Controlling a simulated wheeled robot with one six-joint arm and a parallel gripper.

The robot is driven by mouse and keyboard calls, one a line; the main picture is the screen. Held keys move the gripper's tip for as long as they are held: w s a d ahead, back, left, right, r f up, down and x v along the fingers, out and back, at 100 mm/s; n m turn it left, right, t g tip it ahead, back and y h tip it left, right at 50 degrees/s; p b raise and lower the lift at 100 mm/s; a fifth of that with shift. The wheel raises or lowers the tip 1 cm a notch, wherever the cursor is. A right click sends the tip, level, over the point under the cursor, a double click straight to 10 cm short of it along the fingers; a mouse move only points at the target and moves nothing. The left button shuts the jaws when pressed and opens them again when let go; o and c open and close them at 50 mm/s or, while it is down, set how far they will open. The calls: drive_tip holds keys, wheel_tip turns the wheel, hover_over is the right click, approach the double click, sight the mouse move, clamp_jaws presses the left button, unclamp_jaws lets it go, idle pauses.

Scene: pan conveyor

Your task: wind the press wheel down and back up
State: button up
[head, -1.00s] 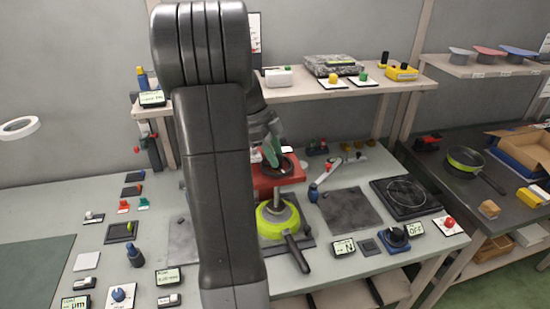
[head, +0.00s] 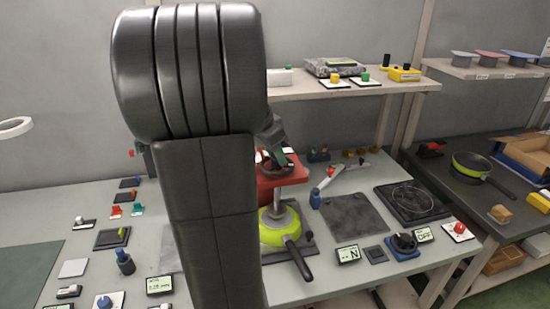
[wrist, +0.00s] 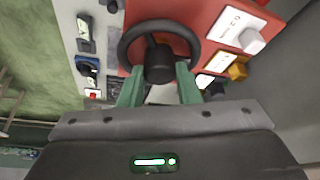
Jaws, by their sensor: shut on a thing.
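The press is a red block (head: 283,179) at the middle of the bench, with a black press wheel (head: 284,166) on top. The wheel also shows in the wrist view (wrist: 128,45), with a dark upright handle knob (wrist: 158,65) on its near side. My gripper (wrist: 160,88) has its two green fingers shut on that knob. In the head view the fingers are mostly hidden behind my arm. The press's shaft (head: 278,198) reaches down into a lime-green pan (head: 270,236) under it. The pan's dark handle points to the lower right.
A grey mat (head: 355,218) and a black plate with a ring (head: 410,202) lie right of the press. A jointed white lever (head: 330,178) stands close to its right side. A shelf (head: 340,90) runs behind. My arm hides part of the bench on the left.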

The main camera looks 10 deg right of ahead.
drive_tip(key=n+t, duration=0.1)
drive_tip(key=n, duration=0.1)
drive_tip(key=n+y, duration=0.1)
drive_tip(key=n, duration=0.2)
drive_tip(key=shift+s+d+r+n+t, duration=0.1)
drive_tip(key=shift+d+n+t, duration=0.05)
drive_tip(key=shift+n+t, duration=0.2)
drive_tip(key=n+t+y+p, duration=0.1)
drive_tip(key=n+y+p, duration=0.1)
drive_tip(key=n, duration=0.3)
drive_tip(key=shift+d, duration=0.15)
drive_tip(key=n+y, duration=0.2)
drive_tip(key=n, duration=0.3)
drive_tip(key=shift+d+n, duration=0.1)
drive_tip(key=shift+n, duration=0.25)
drive_tip(key=n+g+y, duration=0.1)
drive_tip(key=n+y, duration=0.1)
drive_tip(key=n, duration=0.3)
drive_tip(key=shift+d, duration=0.1)
drive_tip(key=o, duration=1)
